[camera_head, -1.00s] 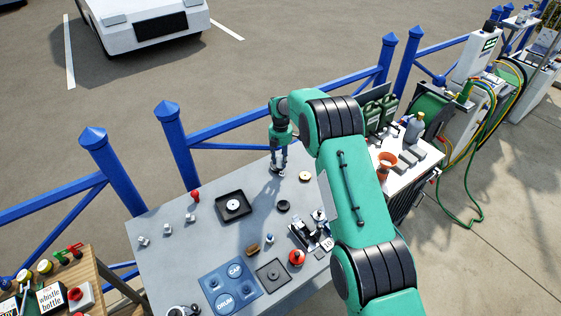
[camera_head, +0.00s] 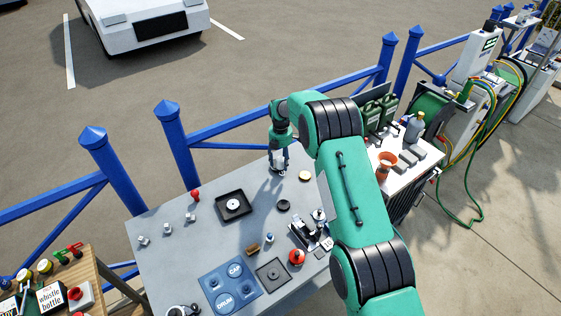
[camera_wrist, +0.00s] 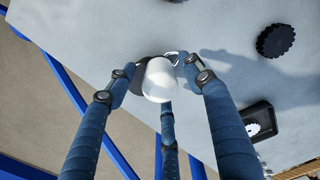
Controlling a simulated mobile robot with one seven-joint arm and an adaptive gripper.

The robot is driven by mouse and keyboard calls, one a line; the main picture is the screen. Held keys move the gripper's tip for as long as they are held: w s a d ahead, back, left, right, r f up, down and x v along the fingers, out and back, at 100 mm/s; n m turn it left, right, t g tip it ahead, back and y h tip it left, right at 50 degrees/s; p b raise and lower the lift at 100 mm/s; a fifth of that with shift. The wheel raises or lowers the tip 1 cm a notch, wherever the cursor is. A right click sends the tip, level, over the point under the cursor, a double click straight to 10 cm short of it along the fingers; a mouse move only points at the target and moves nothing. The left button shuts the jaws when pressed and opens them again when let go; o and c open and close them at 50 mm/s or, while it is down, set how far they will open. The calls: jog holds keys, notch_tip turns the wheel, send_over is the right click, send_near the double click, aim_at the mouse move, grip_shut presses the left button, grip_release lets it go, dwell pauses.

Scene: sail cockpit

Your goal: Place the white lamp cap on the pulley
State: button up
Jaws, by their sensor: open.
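The white lamp cap (camera_wrist: 159,80) is a smooth, rounded white piece between my fingers in the wrist view. My gripper (camera_wrist: 160,78) has three blue fingers standing open around it. A dark piece with a metal loop (camera_wrist: 171,56), which looks like the pulley, shows just behind the cap, mostly hidden by it. Whether the cap rests on it I cannot tell.
Blue fence rails run behind the table. A white bench with an orange funnel (camera_head: 386,162) stands to the right.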

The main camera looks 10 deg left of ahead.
aim_at(281, 157)
jog(key=shift+r, duration=0.1)
notch_tip(281, 157, up, 12)
dwell(0.7)
jog(key=shift+r, duration=0.1)
dwell(0.7)
